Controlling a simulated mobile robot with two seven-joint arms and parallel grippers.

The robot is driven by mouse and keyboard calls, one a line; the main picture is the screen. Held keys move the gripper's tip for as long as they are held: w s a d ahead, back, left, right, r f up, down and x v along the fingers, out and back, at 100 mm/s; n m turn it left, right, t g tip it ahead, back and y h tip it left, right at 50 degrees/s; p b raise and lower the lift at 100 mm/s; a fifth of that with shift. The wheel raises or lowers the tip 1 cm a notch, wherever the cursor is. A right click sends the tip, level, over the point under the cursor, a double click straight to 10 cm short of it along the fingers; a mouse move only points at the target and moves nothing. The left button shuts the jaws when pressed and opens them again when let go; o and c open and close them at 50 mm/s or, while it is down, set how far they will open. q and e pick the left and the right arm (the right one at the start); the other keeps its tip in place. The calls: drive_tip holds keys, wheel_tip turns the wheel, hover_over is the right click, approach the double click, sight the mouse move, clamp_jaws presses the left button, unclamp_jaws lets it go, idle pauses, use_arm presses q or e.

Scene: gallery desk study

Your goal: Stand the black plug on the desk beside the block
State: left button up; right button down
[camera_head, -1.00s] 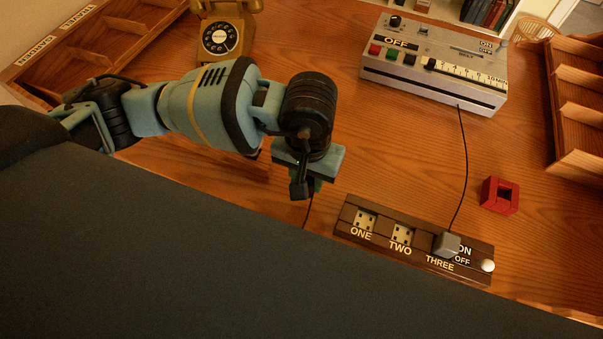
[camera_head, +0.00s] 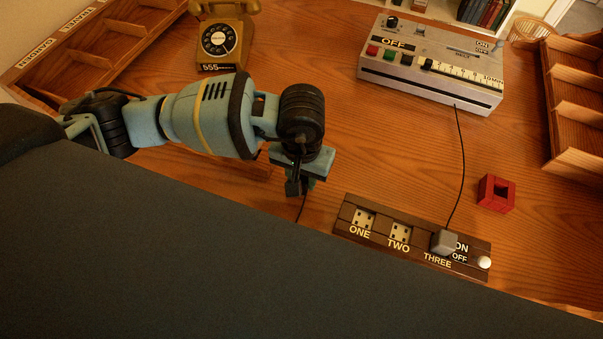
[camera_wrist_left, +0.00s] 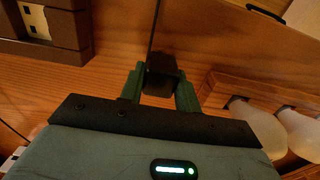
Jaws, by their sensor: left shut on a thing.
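My left gripper (camera_head: 296,187) is shut on the black plug and holds it left of the socket block, near the desk's front. In the left wrist view the black plug (camera_wrist_left: 160,78) sits between the green fingertips, with its dark cable running up. In the head view the fingers mostly hide the plug; a thin cable shows below them. Whether the plug touches the desk I cannot tell. The dark socket block (camera_head: 380,238) has sockets ONE and TWO bare; a grey plug (camera_head: 444,242) sits at THREE. Part of the block also shows in the left wrist view (camera_wrist_left: 70,30). My right gripper is out of view.
A red hollow cube (camera_head: 496,194) lies right of the block. A grey control box (camera_head: 430,65) stands at the back, with a wooden rack (camera_head: 578,110) at right. A telephone (camera_head: 221,40) stands at back left. Bulbs (camera_wrist_left: 258,128) sit in a wooden holder. The mid-desk is clear.

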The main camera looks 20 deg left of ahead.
sight(302, 177)
use_arm(q)
drive_tip(key=shift+f, duration=0.2)
drive_tip(key=o, duration=1)
drive_tip(key=shift+r, duration=0.1)
wheel_tip(302, 177, up, 12)
drive_tip(key=shift+r, duration=0.15)
